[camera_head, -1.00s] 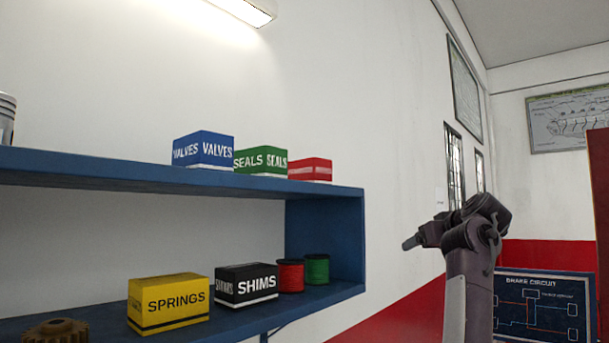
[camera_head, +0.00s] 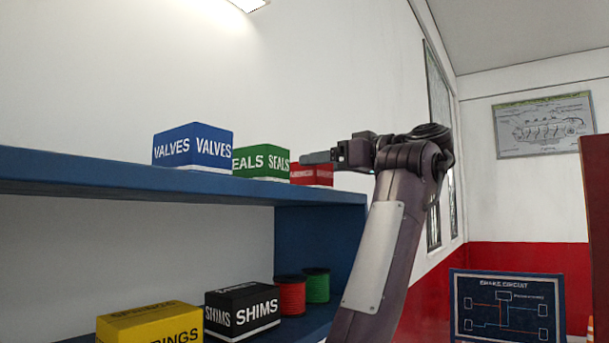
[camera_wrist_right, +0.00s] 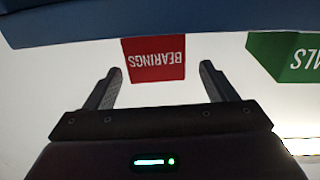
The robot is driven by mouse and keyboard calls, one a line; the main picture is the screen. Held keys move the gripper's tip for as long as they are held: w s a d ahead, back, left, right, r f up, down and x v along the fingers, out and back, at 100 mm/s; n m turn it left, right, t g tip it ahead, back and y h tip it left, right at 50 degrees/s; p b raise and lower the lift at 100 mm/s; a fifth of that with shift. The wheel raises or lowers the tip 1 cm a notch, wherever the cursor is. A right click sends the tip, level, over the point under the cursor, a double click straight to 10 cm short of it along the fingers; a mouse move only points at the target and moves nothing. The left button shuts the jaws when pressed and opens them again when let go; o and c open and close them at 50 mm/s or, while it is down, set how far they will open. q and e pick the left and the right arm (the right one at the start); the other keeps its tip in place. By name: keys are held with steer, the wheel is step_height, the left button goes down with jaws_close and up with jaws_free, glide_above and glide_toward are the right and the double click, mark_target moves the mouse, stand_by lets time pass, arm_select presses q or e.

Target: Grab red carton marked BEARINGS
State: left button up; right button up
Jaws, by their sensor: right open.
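The red carton (camera_head: 312,175) sits on the upper shelf at its right end, partly hidden behind my right gripper in the head view. In the right wrist view the red carton (camera_wrist_right: 154,59) shows upside down with BEARINGS on its face, ahead of and between the two fingers. My right gripper (camera_head: 308,158) is open and empty; in the wrist view its fingertips (camera_wrist_right: 161,70) stand apart on either side of the carton's lower part, and I cannot tell whether they touch it. My left gripper is not in view.
A green SEALS box (camera_head: 261,161) stands just left of the red carton, and a blue VALVES box (camera_head: 193,150) farther left. The blue upper shelf (camera_head: 120,176) runs under them. Below are a yellow box (camera_head: 150,325), a black SHIMS box (camera_head: 243,311) and red and green spools.

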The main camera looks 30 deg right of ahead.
steer(key=p+x, duration=0.3)
steer(key=shift+a+r, duration=0.1)
steer(key=shift+r, duration=0.25)
steer(key=w+p, duration=0.1)
steer(key=w, duration=0.2)
steer(key=shift+a+f+p, duration=0.1)
steer(key=shift+f+p, duration=0.25)
steer(key=shift+f, duration=0.1)
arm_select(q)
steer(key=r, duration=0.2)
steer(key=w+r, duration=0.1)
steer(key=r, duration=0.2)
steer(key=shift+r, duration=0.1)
arm_select(e)
steer(key=shift+a, duration=0.1)
steer(key=shift+s, duration=0.1)
steer(key=c, duration=0.4)
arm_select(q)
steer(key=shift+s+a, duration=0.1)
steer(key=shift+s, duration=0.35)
arm_select(e)
steer(key=c, duration=0.9)
